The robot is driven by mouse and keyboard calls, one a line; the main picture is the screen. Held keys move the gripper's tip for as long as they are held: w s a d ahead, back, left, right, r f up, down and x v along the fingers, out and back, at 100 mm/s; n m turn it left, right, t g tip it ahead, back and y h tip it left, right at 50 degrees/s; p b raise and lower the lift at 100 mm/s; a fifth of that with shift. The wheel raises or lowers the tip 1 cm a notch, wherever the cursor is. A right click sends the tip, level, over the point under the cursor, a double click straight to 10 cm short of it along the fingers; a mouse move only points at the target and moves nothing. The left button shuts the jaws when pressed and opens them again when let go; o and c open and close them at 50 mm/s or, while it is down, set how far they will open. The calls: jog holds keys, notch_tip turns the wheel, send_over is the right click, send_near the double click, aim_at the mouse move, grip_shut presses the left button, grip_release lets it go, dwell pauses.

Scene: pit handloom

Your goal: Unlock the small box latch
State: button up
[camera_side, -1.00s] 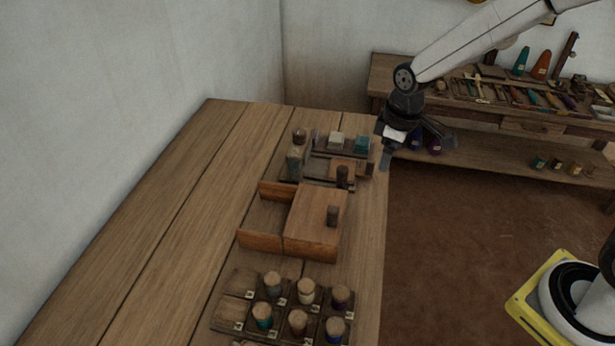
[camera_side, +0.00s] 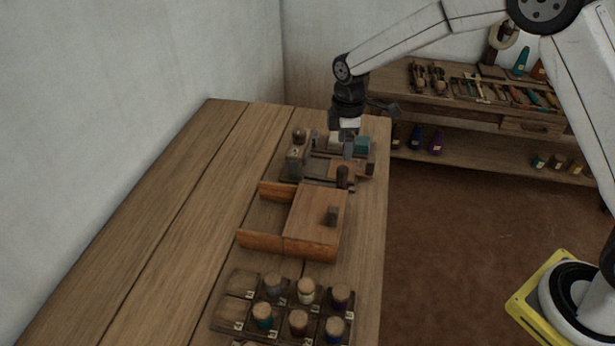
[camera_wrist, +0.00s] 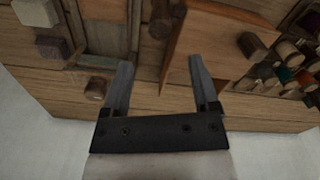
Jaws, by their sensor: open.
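A small wooden box (camera_side: 312,212) stands on the table, with side boards extending to its left. A short block-like piece (camera_side: 332,216), which may be the latch, stands on its top near the right edge. In the wrist view the box top (camera_wrist: 222,45) is right of centre, with the block-like piece (camera_wrist: 250,45) on it. My gripper (camera_side: 332,148) is open and empty. It hangs over the trays behind the box, apart from the box.
Near my gripper are a tray with a green block (camera_side: 361,145) and a dark peg (camera_side: 342,176). A rack of corked spools (camera_side: 298,322) stands in front of the box. The table's left part (camera_side: 165,220) is clear. A tool shelf (camera_side: 480,150) stands behind.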

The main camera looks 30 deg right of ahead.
aim_at(343, 168)
jog(key=shift+f, duration=3.75)
grip_shut()
